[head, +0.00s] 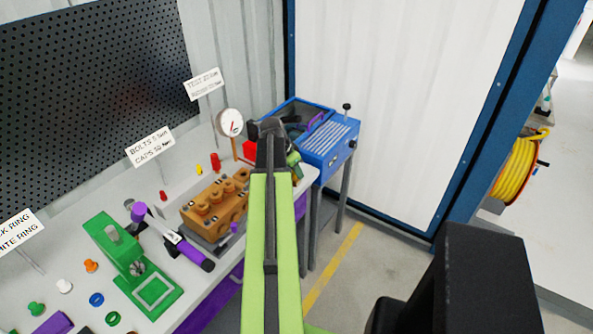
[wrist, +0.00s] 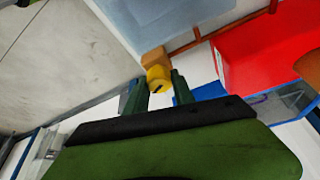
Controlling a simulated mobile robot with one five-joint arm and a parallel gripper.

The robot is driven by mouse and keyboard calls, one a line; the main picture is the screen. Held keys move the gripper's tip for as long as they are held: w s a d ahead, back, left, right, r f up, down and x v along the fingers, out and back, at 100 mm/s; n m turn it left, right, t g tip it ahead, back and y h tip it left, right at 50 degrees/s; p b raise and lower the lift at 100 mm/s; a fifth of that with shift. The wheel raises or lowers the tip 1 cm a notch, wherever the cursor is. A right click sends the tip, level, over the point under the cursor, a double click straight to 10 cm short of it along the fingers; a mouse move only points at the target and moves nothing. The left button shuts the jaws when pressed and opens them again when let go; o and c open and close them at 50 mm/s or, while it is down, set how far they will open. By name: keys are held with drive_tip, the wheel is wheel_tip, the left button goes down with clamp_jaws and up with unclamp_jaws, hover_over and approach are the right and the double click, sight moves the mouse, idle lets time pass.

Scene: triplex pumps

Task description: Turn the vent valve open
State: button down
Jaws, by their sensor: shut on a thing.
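My gripper (head: 270,130) reaches over the far end of the bench in the head view. In the wrist view its two dark green fingers (wrist: 160,88) stand on either side of a small yellow knob (wrist: 158,74) with a black mark on its face, which I take for the vent valve. They are shut on it. The knob sits on an orange-brown block (wrist: 154,57) joined to a copper-coloured pipe (wrist: 225,30). In the head view my gripper and arm hide the valve.
A gauge (head: 230,122) stands left of my gripper. A red box (wrist: 265,55) is close on the right in the wrist view. A brown pump block (head: 215,205), a green press (head: 130,265) and a purple-handled tool (head: 180,240) lie nearer on the bench. A blue cabinet (head: 330,145) stands beyond.

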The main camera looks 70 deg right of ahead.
drive_tip(key=n+t, duration=0.1)
drive_tip(key=n, duration=0.2)
drive_tip(key=n+t, duration=0.1)
drive_tip(key=n, duration=0.2)
drive_tip(key=shift+s+a+f+t, duration=0.1)
drive_tip(key=shift+a+t, duration=0.1)
drive_tip(key=shift+t, duration=0.1)
drive_tip(key=n+t, duration=0.1)
drive_tip(key=n, duration=0.2)
drive_tip(key=n+t, duration=0.1)
drive_tip(key=n, duration=0.2)
idle(0.4)
drive_tip(key=c, duration=1.1)
unclamp_jaws()
drive_tip(key=shift+d, duration=0.1)
drive_tip(key=shift+o, duration=0.2)
drive_tip(key=p+v, duration=1.6)
drive_tip(key=v, duration=0.1)
drive_tip(key=shift+r, duration=0.25)
